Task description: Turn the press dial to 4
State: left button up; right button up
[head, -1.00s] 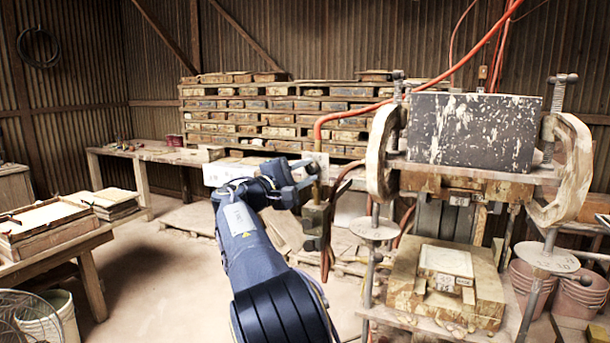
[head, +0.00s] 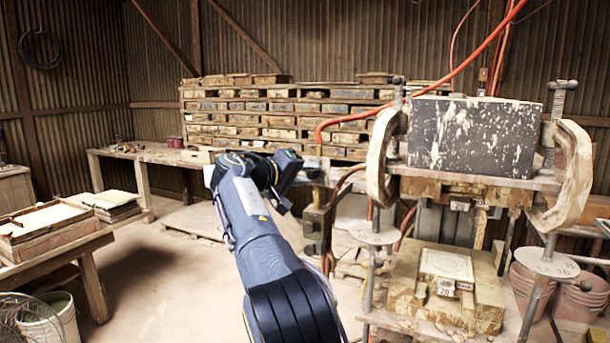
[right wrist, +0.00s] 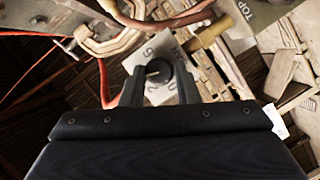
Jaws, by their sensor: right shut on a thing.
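The press dial is a black round knob (right wrist: 158,72) on a white plate (right wrist: 147,52) with printed numerals. I cannot tell which number the knob points to. My right gripper (right wrist: 158,84) is shut on the knob, one finger on each side. In the head view my right gripper (head: 308,170) is at the dial plate, left of the press (head: 470,135), and mostly hides the dial. My left gripper is out of view.
The press has pale clamps (head: 383,155) and a mould block (head: 445,285). A workbench (head: 145,153) stands at the left rear.

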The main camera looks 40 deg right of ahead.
jog(key=shift+m, duration=0.4)
jog(key=shift+y, duration=0.3)
jog(key=o, duration=1)
jog(key=shift+s, duration=0.1)
jog(key=shift+c, duration=0.2)
jog(key=b+v, duration=0.1)
jog(key=v, duration=0.6)
jog(key=shift+a, duration=0.35)
jog(key=shift+s, duration=0.1)
